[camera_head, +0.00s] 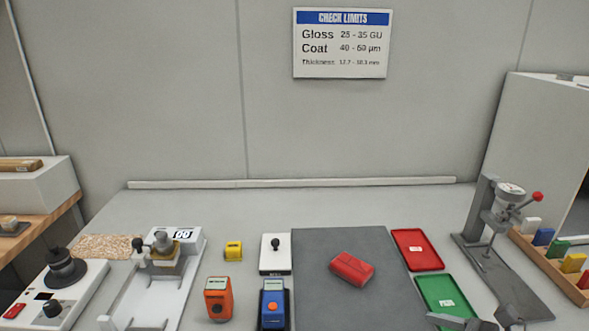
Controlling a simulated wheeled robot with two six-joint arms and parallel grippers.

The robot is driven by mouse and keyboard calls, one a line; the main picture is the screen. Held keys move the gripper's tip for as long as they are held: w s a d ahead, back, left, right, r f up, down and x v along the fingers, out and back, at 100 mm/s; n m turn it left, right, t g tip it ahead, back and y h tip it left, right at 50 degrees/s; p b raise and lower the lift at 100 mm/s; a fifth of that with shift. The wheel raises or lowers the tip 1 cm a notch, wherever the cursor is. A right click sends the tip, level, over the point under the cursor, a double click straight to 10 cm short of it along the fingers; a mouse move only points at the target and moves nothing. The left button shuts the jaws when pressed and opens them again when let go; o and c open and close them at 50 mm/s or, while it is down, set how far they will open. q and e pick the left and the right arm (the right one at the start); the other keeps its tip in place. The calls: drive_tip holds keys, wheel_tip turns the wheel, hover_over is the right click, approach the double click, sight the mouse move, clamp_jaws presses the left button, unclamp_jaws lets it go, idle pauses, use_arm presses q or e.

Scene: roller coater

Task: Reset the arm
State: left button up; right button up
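The tip of my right gripper (488,322) shows at the bottom edge, at the right. Its two grey fingers are apart with nothing seen between them, in front of the green tray. The tip of my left gripper (128,325) shows at the bottom edge, at the left, in front of the white device. Its fingers also look apart and empty. Most of both grippers and both arms are below the picture.
A red block (351,269) lies on a dark grey mat (320,245). Right of it are a red tray (434,261), a green tray (461,290) and a stand gauge (503,215). Left stand an orange meter (218,297), a blue meter (272,307) and a white device (195,262).

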drive_tip(key=s+d+f+n+g+h, duration=0.15)
drive_tip(key=s+f+n+h, duration=0.45)
drive_tip(key=s+f+n, duration=0.75)
drive_tip(key=s+d+f+n+g+h, duration=0.2)
drive_tip(key=s+d+n+g+h, duration=0.35)
drive_tip(key=n, duration=0.75)
drive_tip(key=s+f, duration=0.3)
drive_tip(key=f, duration=2.2)
drive_tip(key=s+a+f+g, duration=0.1)
drive_tip(key=s+f, duration=1.3)
drive_tip(key=f, duration=0.1)
drive_tip(key=shift+s+f+y, duration=0.3)
drive_tip(key=shift+s+y, duration=0.05)
